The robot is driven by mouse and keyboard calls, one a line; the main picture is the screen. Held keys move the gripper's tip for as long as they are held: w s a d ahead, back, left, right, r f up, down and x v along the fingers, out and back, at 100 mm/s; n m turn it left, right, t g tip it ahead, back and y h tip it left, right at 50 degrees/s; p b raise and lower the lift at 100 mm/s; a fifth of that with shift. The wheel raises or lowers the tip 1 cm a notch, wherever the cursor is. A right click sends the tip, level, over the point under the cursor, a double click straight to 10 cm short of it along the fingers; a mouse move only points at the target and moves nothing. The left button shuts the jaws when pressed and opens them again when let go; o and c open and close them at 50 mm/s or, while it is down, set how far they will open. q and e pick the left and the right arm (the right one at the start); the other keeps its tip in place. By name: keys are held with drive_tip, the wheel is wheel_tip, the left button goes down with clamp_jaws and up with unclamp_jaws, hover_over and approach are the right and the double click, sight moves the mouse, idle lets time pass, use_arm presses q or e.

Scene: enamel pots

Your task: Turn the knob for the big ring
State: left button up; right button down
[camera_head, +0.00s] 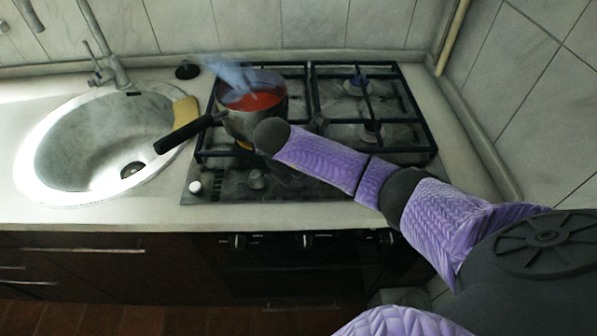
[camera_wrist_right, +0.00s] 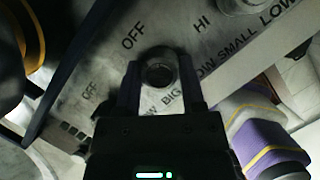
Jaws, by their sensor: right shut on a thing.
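In the right wrist view my right gripper (camera_wrist_right: 158,90) is shut on a dark round knob (camera_wrist_right: 159,73), with one finger on each side of it. The panel (camera_wrist_right: 205,62) around the knob carries the words OFF, HI, LOW, BIG and SMALL; BIG is printed close to the gripper. In the head view my purple right arm reaches to the left front of the gas hob (camera_head: 345,188), and its gripper is hard to make out there. My left gripper is in neither view.
A pot (camera_head: 240,122) with red contents and a long black handle (camera_head: 184,134) stands on the left of the hob, with vapour above it and an orange glow beneath. A white knob (camera_head: 195,187) is at the hob's left front corner. A sink (camera_head: 60,190) lies left.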

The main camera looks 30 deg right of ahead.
drive_tip(key=shift+m, duration=0.8)
drive_tip(key=shift+c, duration=0.9)
unclamp_jaws()
drive_tip(key=w+p+v, duration=0.1)
drive_tip(key=p+v, duration=0.1)
drive_tip(key=v, duration=0.7)
drive_tip(key=shift+s+a+r+p, duration=0.15)
drive_tip(key=shift+s+r+p, duration=0.2)
drive_tip(key=shift+r+p, duration=0.1)
